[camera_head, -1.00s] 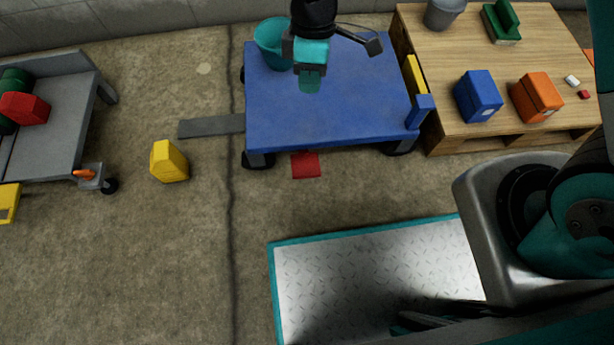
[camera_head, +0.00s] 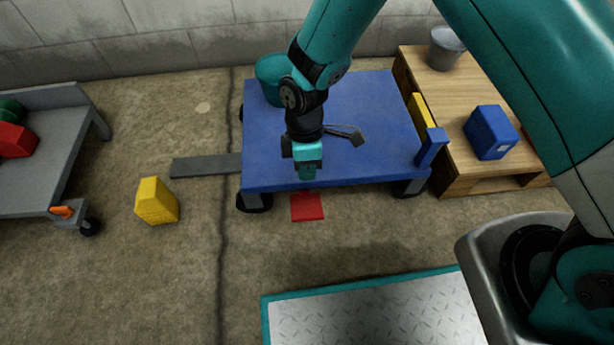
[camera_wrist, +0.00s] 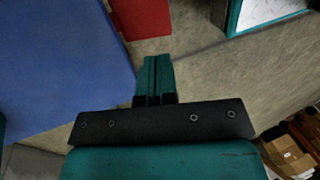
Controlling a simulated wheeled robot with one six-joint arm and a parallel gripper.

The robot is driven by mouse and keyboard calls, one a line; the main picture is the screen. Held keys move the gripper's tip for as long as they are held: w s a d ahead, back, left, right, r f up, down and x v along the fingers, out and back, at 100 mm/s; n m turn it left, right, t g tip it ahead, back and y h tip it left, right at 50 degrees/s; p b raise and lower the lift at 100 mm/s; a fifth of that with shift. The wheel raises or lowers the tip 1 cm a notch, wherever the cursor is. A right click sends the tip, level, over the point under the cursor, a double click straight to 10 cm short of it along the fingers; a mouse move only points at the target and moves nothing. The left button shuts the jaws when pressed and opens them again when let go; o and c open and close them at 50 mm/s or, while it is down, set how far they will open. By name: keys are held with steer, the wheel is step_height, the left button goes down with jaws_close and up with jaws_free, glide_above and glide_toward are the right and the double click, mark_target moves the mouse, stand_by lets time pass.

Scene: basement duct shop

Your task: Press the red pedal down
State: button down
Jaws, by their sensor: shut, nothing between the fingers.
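The red pedal (camera_head: 307,207) is a flat red plate low at the front edge of the blue cart (camera_head: 210,166), just below the deck's near side in the head view. It also shows at the top of the wrist view (camera_wrist: 146,16). My gripper (camera_head: 307,174) is shut and empty, pointing down at the near edge of the blue deck, a little behind the pedal in the picture. In the wrist view my closed fingertips (camera_wrist: 156,66) are apart from the pedal, with floor visible between them.
A yellow block (camera_head: 156,201) stands on the floor at left, near a grey flat strip (camera_head: 205,165). A teal bucket (camera_head: 272,80) stands on the blue cart. A wooden pallet table (camera_head: 480,172) with a blue box (camera_head: 490,132) is at right. Floor around the pedal is clear.

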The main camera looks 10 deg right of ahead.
mark_target(308, 215)
steer(key=b+x, duration=0.7)
steer(key=x, duration=0.4)
steer(key=shift+s+f, duration=0.1)
steer(key=shift+f, duration=0.2)
